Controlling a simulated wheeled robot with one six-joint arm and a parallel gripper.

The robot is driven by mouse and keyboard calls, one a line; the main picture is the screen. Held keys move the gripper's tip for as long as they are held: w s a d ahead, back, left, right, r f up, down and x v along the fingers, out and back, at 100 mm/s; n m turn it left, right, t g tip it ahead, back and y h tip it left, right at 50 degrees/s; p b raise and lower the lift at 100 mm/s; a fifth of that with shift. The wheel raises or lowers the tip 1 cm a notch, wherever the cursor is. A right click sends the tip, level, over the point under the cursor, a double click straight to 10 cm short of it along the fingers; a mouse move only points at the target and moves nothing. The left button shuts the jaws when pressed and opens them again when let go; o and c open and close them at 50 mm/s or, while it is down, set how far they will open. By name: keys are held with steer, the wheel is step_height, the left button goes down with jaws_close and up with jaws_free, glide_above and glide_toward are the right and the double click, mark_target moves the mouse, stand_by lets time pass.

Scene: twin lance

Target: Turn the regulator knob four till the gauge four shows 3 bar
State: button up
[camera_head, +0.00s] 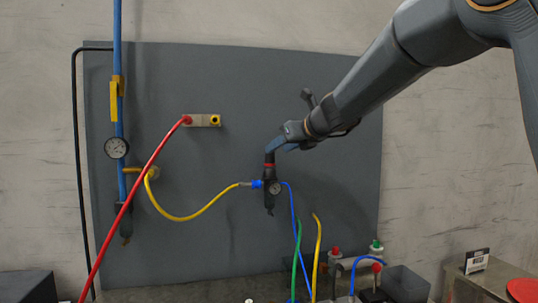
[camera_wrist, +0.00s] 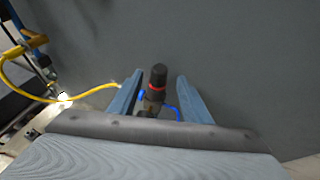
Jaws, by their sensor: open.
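A dark regulator with a black knob (camera_head: 269,158) and a red ring hangs on the grey panel. Its small round gauge (camera_head: 275,188) faces out, but the needle is too small to read. No number marking it as four is legible. My gripper (camera_head: 275,145) is at the top of this regulator. In the wrist view the open fingers (camera_wrist: 160,76) stand on either side of the black knob (camera_wrist: 158,72), with gaps visible at both sides. The regulator body is partly hidden behind my gripper there.
A yellow hose (camera_head: 200,214) joins the regulator from the left, and a blue hose (camera_head: 292,215) drops to its right. A blue pipe with a larger gauge (camera_head: 116,148) stands left. A red hose (camera_head: 140,180) crosses the panel (camera_head: 230,80). Several hoses and fittings stand below.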

mark_target(273, 153)
steer(key=p+x, duration=0.1)
steer(key=x, duration=0.6)
steer(key=shift+w+a+f, duration=0.1)
steer(key=shift+f, duration=0.1)
steer(key=shift+c, duration=0.4)
steer(key=c, duration=1)
steer(key=shift+n+g, duration=0.3)
steer(key=shift+n, duration=0.1)
steer(key=shift+y, duration=0.4)
steer(key=o, duration=1.1)
